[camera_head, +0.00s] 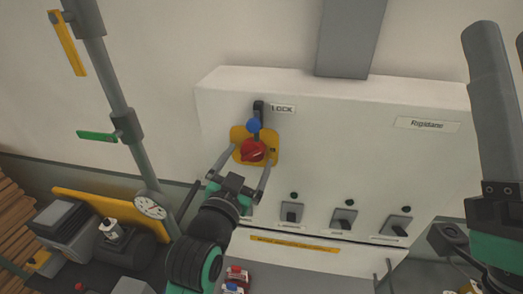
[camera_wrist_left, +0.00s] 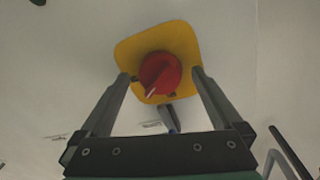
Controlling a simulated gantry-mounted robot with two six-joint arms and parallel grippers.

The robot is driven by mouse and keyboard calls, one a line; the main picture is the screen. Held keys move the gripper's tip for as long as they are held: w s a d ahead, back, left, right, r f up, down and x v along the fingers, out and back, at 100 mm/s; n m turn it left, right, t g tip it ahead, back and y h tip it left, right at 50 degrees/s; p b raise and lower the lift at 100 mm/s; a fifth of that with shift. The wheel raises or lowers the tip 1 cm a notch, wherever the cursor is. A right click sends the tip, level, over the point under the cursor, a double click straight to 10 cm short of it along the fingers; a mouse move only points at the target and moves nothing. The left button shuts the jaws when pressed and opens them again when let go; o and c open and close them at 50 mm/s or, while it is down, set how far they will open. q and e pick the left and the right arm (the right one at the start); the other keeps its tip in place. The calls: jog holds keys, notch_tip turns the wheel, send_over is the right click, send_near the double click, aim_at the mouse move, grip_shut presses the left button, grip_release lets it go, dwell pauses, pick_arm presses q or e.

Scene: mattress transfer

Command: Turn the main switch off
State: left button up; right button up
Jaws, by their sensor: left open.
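The main switch is a red rotary knob (camera_head: 253,151) on a yellow plate (camera_head: 240,134) on the white panel. In the left wrist view the knob (camera_wrist_left: 158,70) shows a pale pointer mark toward its lower left. My left gripper (camera_head: 251,157) is open, its two fingers on either side of the knob. In the left wrist view the left gripper (camera_wrist_left: 161,75) has its fingertips over the yellow plate (camera_wrist_left: 185,38), with a gap beside the knob; contact cannot be told. My right gripper (camera_head: 490,130) is partly cut off at the right edge, apart from the switch.
A black hook with a blue part (camera_head: 254,125) sits just above the knob by a LOCK label (camera_head: 283,108). Small lever switches (camera_head: 343,219) line the lower panel. A grey pipe with a gauge (camera_head: 150,206) stands at left.

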pick_arm(q)
jog(key=shift+w+d, duration=0.1)
jog(key=shift+w, duration=0.35)
jog(key=shift+s, duration=0.1)
jog(key=shift+c, duration=0.9)
jog(key=c, duration=1.2)
jog(key=shift+o, duration=0.2)
